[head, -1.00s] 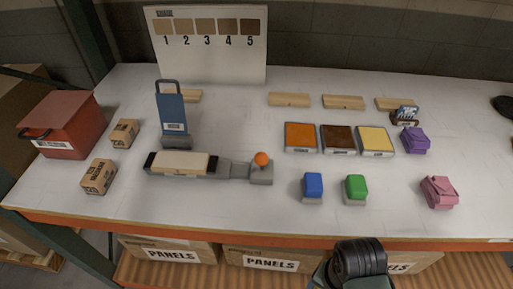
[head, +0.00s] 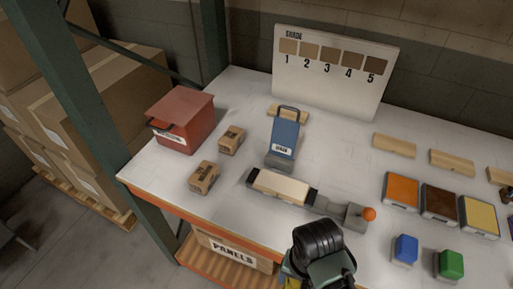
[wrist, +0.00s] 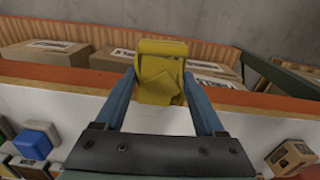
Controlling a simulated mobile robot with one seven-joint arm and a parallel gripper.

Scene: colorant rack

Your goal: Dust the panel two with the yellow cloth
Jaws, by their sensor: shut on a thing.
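My gripper (wrist: 160,88) is shut on the yellow cloth (wrist: 160,72), which is bunched between the two blue fingers in the wrist view. In the head view a bit of yellow cloth (head: 291,283) shows at the bottom edge, beside my dark wrist. A pale wooden panel (head: 280,186) lies in the grey holder (head: 330,207) with the orange knob. No number shows on the panels, so I cannot tell which is panel two.
A red box (head: 183,122) and two small cartons (head: 231,140) (head: 204,177) stand at the left. Orange, brown and yellow trays (head: 402,190) and blue and green blocks (head: 405,250) are at the right. A board (head: 335,75) shows shades 1 to 5. Boxes labelled PANELS (head: 232,250) sit below.

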